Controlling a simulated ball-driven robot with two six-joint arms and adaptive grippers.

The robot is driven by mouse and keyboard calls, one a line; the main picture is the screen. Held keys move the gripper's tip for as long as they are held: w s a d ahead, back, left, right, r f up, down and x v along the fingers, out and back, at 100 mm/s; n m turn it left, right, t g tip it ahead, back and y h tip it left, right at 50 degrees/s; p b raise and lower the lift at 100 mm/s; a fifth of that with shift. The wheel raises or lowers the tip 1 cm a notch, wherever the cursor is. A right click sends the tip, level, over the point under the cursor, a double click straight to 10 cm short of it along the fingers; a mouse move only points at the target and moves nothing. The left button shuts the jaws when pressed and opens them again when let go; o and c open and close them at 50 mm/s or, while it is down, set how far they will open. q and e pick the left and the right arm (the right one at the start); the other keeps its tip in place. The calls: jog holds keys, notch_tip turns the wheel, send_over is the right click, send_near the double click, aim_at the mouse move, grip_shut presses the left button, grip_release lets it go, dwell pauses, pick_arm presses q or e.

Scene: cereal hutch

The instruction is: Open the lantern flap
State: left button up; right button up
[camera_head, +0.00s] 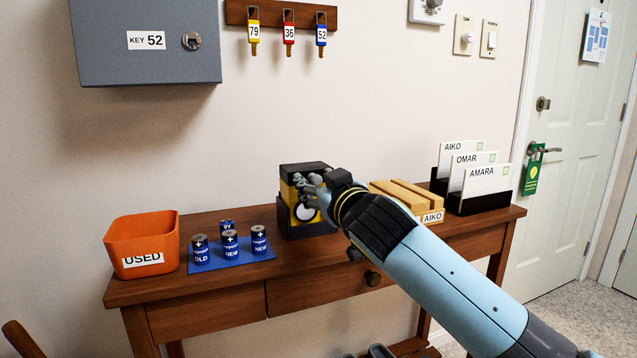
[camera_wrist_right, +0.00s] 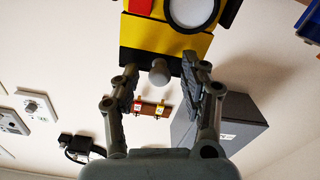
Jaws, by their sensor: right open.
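The lantern (camera_head: 288,217) is a black and yellow box with a round white lens, standing on the wooden table. In the right wrist view its yellow body (camera_wrist_right: 165,37) fills the top, with the white lens and a red patch. A small grey knob (camera_wrist_right: 159,73) sticks out of the lantern there. My right gripper (camera_head: 309,188) is at the lantern's upper front and hides part of it. Its open fingers (camera_wrist_right: 158,86) stand either side of the knob, with gaps visible. I cannot tell whether the flap is shut. My left gripper is not in view.
Left of the lantern are a blue tray (camera_head: 205,267) with several batteries and an orange USED bin (camera_head: 118,238). To its right are a wooden block (camera_head: 431,219) labelled AIKO and a black card holder (camera_head: 492,205). A grey key cabinet (camera_head: 110,60) hangs above.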

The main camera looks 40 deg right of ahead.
grip_shut()
dwell(0.3)
jog(key=shift+r, duration=0.1)
